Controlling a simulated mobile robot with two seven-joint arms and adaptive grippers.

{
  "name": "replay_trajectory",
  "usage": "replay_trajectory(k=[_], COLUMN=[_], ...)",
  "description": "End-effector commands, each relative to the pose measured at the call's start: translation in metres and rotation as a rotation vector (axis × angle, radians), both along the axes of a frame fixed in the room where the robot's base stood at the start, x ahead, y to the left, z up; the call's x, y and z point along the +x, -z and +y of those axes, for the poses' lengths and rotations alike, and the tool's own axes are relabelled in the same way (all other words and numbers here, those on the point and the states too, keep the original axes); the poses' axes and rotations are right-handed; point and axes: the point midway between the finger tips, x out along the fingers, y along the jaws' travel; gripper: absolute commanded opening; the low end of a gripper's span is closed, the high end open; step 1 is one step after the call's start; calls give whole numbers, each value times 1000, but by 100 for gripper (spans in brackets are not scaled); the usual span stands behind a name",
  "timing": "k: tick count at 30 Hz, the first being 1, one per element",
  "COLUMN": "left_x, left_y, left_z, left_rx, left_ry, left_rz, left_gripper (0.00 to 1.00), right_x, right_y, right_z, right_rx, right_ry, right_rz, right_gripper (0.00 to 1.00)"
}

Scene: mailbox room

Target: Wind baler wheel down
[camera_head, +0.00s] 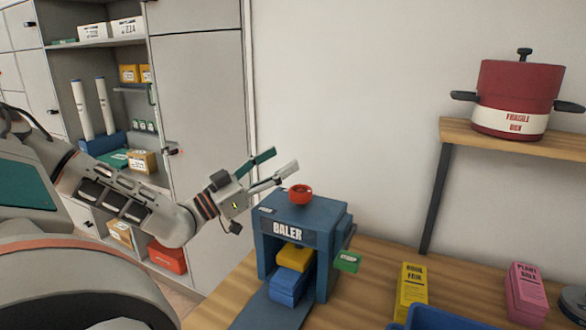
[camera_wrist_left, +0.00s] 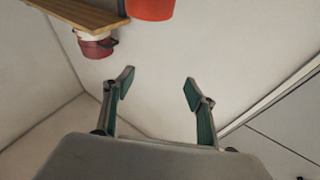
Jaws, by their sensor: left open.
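The blue baler (camera_head: 330,222) stands on the wooden table with a "BALER" label on its front. Its small red wheel (camera_head: 300,194) sits on top. Yellow and blue blocks (camera_head: 293,268) lie stacked inside its opening. My left gripper (camera_head: 281,162) is open and empty, above and just left of the wheel, apart from it. In the left wrist view my left gripper's fingers (camera_wrist_left: 157,85) are spread with nothing between them. A red object, perhaps the wheel (camera_wrist_left: 150,8), is cut off at the top edge there. My right gripper is not in view.
A green tag (camera_head: 347,262) is at the baler's right side. Yellow (camera_head: 411,292) and pink (camera_head: 526,292) packages and a blue bin (camera_head: 440,318) stand to the right. A red pot (camera_head: 516,95) rests on a wooden shelf (camera_head: 470,133). Cabinets with shelves fill the left.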

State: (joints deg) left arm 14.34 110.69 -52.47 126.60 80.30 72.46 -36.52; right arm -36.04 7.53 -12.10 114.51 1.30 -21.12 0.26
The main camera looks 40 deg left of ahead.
Motion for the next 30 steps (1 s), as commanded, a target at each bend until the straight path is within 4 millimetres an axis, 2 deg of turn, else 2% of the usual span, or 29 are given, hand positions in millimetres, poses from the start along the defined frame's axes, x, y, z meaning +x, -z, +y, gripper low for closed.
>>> replay_trajectory(k=[1, 4, 6, 9, 13, 24, 30], left_x=[-7, -21, -28, -31, -19, 32, 43], left_y=[16, 56, 73, 85, 87, 85, 85], left_z=[-7, -16, -22, -26, -27, -33, -35], left_rx=[-11, -15, -17, -17, -19, -19, -17], left_ry=[-21, -50, -57, -61, -62, -63, -63], left_rz=[90, 237, 298, 337, 339, 335, 335], left_gripper=[56, 56, 56, 56, 56, 56, 56], right_x=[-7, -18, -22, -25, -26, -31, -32], right_y=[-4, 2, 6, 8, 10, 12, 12], right_z=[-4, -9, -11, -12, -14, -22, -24], right_rx=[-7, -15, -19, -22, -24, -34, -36], right_ry=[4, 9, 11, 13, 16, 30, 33], right_rz=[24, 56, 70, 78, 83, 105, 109], right_gripper=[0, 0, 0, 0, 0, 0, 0])
